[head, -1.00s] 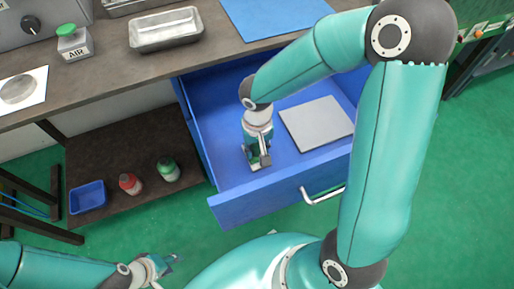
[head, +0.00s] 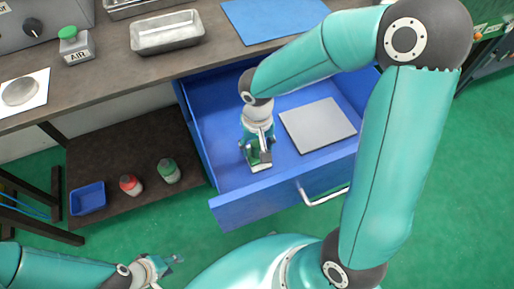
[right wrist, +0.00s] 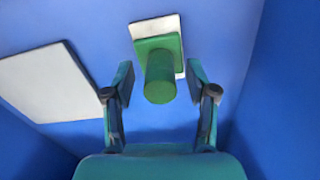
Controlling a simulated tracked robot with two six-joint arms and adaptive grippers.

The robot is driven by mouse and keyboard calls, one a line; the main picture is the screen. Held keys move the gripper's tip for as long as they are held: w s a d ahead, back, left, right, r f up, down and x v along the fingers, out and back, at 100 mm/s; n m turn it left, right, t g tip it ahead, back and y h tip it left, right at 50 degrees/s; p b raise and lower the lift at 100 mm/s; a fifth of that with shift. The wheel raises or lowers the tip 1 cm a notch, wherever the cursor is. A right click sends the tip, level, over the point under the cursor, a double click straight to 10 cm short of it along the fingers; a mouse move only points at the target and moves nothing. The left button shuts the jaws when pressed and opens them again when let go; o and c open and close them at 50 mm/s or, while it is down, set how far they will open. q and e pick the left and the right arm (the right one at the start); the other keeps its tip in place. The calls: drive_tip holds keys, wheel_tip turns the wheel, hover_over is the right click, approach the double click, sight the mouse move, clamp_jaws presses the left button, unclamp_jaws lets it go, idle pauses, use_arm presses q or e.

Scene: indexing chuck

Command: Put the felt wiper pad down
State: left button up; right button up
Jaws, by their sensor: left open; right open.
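The felt wiper pad (right wrist: 176,30) lies on the floor of the open blue drawer. It has a pale base, a green block and a round green knob (right wrist: 159,80). In the head view its pale edge (head: 261,168) shows just below my right gripper (head: 256,155). In the right wrist view the right gripper's fingers (right wrist: 160,72) stand open on both sides of the knob, with a gap on each side. My left gripper (head: 172,262) is open and empty, low over the green floor at the bottom left.
The blue drawer (head: 230,175) also holds a flat grey square plate (head: 318,124), right of the pad. The workbench (head: 120,85) behind carries a metal tray (head: 166,32) and a blue mat (head: 275,20). A lower shelf (head: 120,160) holds a blue bin (head: 87,197) and two bottles.

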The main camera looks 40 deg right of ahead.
wheel_tip(320, 180, up, 9)
drive_tip(key=shift+r+p, duration=0.1)
drive_tip(key=shift+p, duration=0.65)
drive_tip(key=shift+r, duration=0.2)
